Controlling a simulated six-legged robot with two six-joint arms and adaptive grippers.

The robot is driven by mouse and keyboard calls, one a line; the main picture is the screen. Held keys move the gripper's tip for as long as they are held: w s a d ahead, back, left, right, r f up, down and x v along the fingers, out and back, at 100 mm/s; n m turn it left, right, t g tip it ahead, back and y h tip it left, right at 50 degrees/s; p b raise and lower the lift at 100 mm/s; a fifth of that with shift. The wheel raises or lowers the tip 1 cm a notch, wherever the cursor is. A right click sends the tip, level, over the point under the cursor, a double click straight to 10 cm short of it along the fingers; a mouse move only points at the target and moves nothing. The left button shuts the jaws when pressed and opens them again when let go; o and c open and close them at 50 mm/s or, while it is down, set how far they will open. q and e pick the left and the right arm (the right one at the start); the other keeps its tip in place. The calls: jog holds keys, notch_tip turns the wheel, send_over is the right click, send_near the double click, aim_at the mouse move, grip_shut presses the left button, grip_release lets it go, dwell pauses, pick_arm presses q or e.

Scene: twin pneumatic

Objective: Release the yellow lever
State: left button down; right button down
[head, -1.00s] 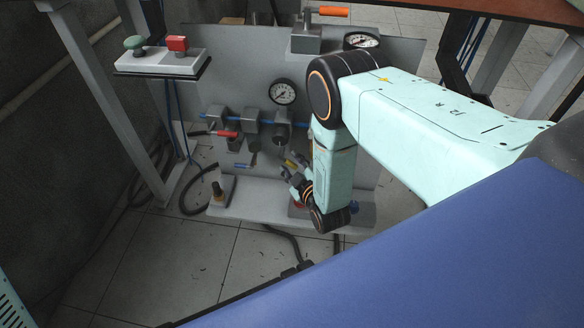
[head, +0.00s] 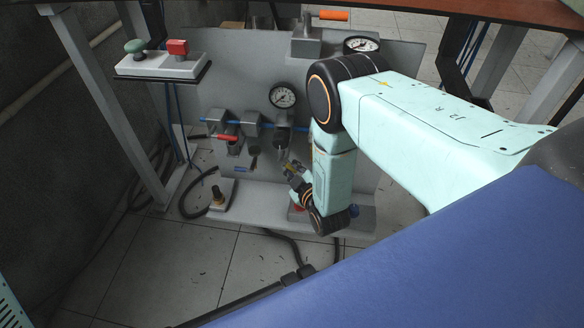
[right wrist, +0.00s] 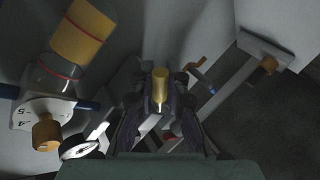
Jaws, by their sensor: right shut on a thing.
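The yellow lever (right wrist: 159,86) is between the fingers of my right gripper (right wrist: 160,100) in the right wrist view, its yellow end showing near the tips. The right gripper is shut on the yellow lever. My own wrist hides part of this area in the head view. My left gripper is not in view.
The grey panel (head: 225,70) carries pressure gauges (head: 283,95), a red-handled lever (head: 228,137) and an orange-handled valve (head: 334,15). A box with green and red buttons (head: 160,62) stands at left. Dark hoses (head: 285,243) lie on the tiled floor.

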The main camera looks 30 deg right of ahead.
jog(key=shift+s+r+n+g+p, duration=0.1)
jog(key=shift+r+n+g+p, duration=0.2)
jog(key=shift+p, duration=0.55)
jog(key=shift+d+n+g+h+p, duration=0.2)
jog(key=shift+n+g+h+p, duration=0.1)
jog(key=shift+p, duration=0.2)
jog(key=c, duration=1.3)
grip_release()
jog(key=shift+c, duration=0.2)
jog(key=shift+s, duration=0.15)
